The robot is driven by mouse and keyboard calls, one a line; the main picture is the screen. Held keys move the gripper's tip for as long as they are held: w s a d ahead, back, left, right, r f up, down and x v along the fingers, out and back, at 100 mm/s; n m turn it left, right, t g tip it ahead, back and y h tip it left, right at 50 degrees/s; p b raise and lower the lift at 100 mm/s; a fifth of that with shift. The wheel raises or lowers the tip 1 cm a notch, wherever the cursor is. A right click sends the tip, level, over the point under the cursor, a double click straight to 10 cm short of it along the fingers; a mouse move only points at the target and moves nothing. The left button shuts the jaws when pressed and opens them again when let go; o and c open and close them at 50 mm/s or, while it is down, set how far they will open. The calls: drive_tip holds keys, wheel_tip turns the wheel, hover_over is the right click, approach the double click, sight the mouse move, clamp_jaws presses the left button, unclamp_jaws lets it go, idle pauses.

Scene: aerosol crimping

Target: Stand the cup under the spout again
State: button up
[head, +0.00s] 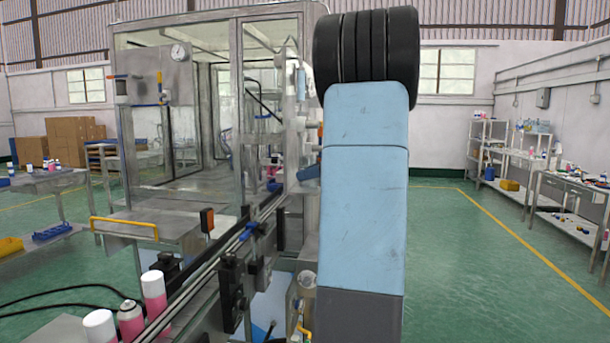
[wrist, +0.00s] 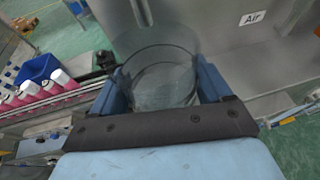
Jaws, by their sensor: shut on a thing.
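A clear, see-through cup (wrist: 162,88) sits between the two blue fingers of my gripper (wrist: 158,76) in the wrist view. The fingers are shut on its sides, and its round rim and wall show between them. I cannot tell whether its base touches anything. In the head view my light blue arm stands in front of the machine's right part and hides my gripper and the cup. I cannot make out the spout in either view.
Pink cans with white caps (wrist: 62,78) and a blue bin (wrist: 38,68) are at left. The glazed machine (head: 180,190) and its conveyor rail (head: 215,285) fill the head view's left. Green floor (head: 455,260) is clear at right.

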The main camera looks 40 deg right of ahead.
drive_tip(key=shift+w+a, duration=0.45)
drive_tip(key=shift+w, duration=0.25)
drive_tip(key=shift+w+f, duration=0.1)
drive_tip(key=shift+f, duration=0.2)
drive_tip(key=shift+f, duration=0.1)
drive_tip(key=o, duration=1.1)
drive_tip(key=shift+c, duration=0.2)
drive_tip(key=v, duration=1.2)
drive_tip(key=shift+a, duration=0.1)
